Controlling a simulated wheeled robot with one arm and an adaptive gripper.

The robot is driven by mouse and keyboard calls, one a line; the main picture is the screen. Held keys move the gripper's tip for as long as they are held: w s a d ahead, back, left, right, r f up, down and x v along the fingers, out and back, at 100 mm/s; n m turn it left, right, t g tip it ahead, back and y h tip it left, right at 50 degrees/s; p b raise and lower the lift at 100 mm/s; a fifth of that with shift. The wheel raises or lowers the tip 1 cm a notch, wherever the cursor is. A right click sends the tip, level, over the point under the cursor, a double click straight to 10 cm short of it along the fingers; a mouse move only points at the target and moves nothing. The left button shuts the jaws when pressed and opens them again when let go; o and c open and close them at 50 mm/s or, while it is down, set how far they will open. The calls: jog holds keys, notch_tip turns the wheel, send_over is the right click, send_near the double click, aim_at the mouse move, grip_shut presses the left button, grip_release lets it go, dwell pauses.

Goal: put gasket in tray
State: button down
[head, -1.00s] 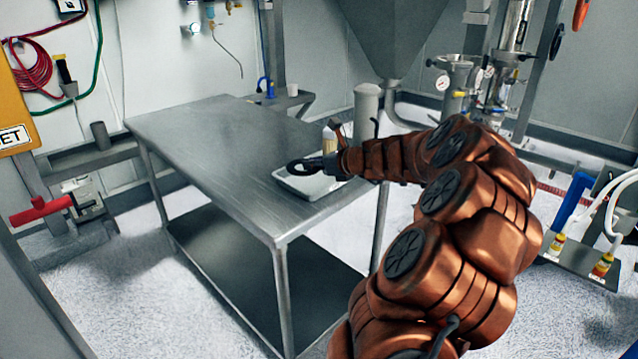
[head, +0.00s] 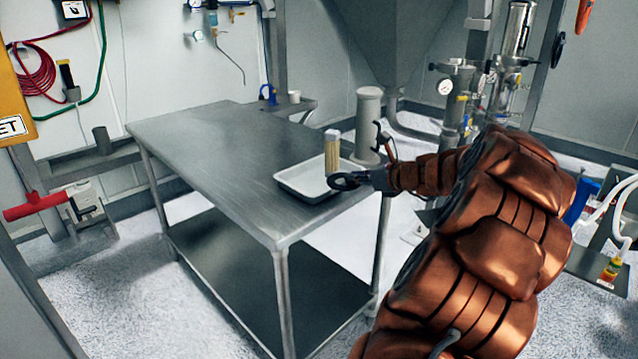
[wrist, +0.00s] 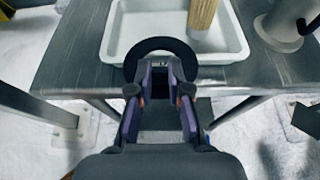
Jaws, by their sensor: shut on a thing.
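The gasket is a black ring (head: 345,181), and it also shows in the wrist view (wrist: 160,43). My gripper (head: 368,178) is shut on its near edge; in the wrist view the fingers (wrist: 160,84) pinch it. The white shallow tray (head: 291,187) lies on the steel table near its right edge; it also shows in the wrist view (wrist: 232,52). In the wrist view, the ring's far arc overlaps the tray's near rim. In the head view, the ring is at the tray's right front side. I cannot tell its height above the rim.
A tan cylinder with a pale top (head: 332,156) appears to stand in the tray. A grey post (head: 368,125) stands behind the table's right edge. The steel table (head: 215,160) is bare to the left of the tray. A large hopper (head: 385,40) hangs behind.

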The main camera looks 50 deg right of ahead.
jog(key=w, duration=0.3)
jog(key=w+a, duration=0.1)
jog(key=w, duration=0.3)
jog(key=w+a+f, duration=0.1)
jog(key=w, duration=0.2)
jog(key=shift+w+a, duration=0.15)
jog(key=shift+a, duration=0.1)
jog(key=shift+w+a+f, duration=0.1)
jog(key=shift+w+a, duration=0.05)
jog(key=shift+w, duration=0.4)
jog(key=shift+s+f+b, duration=0.15)
jog(key=shift+f+b, duration=0.4)
jog(key=shift+f, duration=1.15)
jog(key=shift+f, duration=0.1)
jog(key=c, duration=1.1)
grip_release()
jog(key=shift+f, duration=0.1)
